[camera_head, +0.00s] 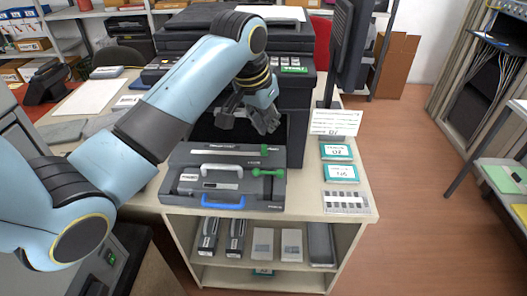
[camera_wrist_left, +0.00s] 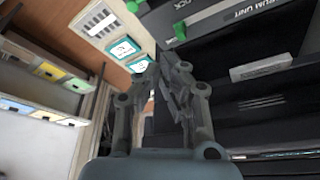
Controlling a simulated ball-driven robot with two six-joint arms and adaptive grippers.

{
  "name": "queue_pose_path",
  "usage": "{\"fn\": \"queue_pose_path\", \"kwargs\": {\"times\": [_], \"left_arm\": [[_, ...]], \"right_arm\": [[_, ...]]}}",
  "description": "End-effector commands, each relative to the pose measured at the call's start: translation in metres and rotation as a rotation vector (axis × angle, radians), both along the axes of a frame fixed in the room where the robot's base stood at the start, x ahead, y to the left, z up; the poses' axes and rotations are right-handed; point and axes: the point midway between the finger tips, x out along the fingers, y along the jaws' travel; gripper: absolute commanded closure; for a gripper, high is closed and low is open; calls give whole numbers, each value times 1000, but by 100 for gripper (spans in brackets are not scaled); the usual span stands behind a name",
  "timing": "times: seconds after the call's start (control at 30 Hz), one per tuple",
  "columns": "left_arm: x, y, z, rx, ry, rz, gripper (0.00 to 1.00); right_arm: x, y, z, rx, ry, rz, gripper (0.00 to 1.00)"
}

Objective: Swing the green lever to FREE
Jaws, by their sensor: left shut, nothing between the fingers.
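A grey drawer panel (camera_head: 180,190) sticks out from the dark printer at desk height. At its right are a green lever (camera_head: 268,172) lying level and a small green knob (camera_head: 264,150) further back. In the left wrist view, a green part (camera_wrist_left: 180,30) stands beside lettering ending in "CK", close to a "DRUM UNIT" label; another green part (camera_wrist_left: 133,6) is at the top edge. I cannot read FREE. My left gripper (camera_head: 255,118) is above and behind the levers, apart from them, shut and empty; its fingers (camera_wrist_left: 164,68) fill the middle of the wrist view. My right gripper is out of view.
A white handle (camera_head: 221,168) and a blue handle (camera_head: 223,203) are on the panel. Teal-and-white boxes (camera_head: 341,172) and a grey strip (camera_head: 346,202) lie on the desk to the right. A monitor (camera_head: 348,50) stands behind. Cartridges fill the shelf below.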

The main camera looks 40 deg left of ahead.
Motion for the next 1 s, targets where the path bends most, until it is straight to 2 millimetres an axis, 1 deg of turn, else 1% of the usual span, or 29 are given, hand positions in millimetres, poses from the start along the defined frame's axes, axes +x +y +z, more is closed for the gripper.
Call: {"fn": "queue_pose_path", "kwargs": {"times": [0.03, 0.1, 0.17, 0.27, 0.37, 0.5, 0.7, 0.73, 0.8, 0.83, 1.0], "left_arm": [[0, 0, 0, 1, 0, 0, 100], [0, 0, -1, 1, 0, 0, 100], [1, 0, -3, 0, 1, 0, 100], [4, 0, -11, 0, 3, 1, 100], [9, 0, -26, -1, 4, 2, 100], [19, -1, -55, 0, 4, 1, 100], [34, -1, -94, 0, 3, 1, 100], [33, -1, -97, 0, 4, 0, 100], [18, 0, -96, 1, 3, -1, 100], [14, 0, -96, 1, 3, -1, 100], [-1, 1, -100, 1, 0, 0, 100]], "right_arm": [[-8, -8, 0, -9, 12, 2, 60], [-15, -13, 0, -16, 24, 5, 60], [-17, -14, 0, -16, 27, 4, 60], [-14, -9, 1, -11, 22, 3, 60], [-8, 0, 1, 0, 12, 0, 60], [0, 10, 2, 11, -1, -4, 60], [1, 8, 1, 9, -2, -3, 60], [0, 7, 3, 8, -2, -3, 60], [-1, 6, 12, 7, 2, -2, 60], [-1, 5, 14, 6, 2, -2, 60], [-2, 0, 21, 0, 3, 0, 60]]}}
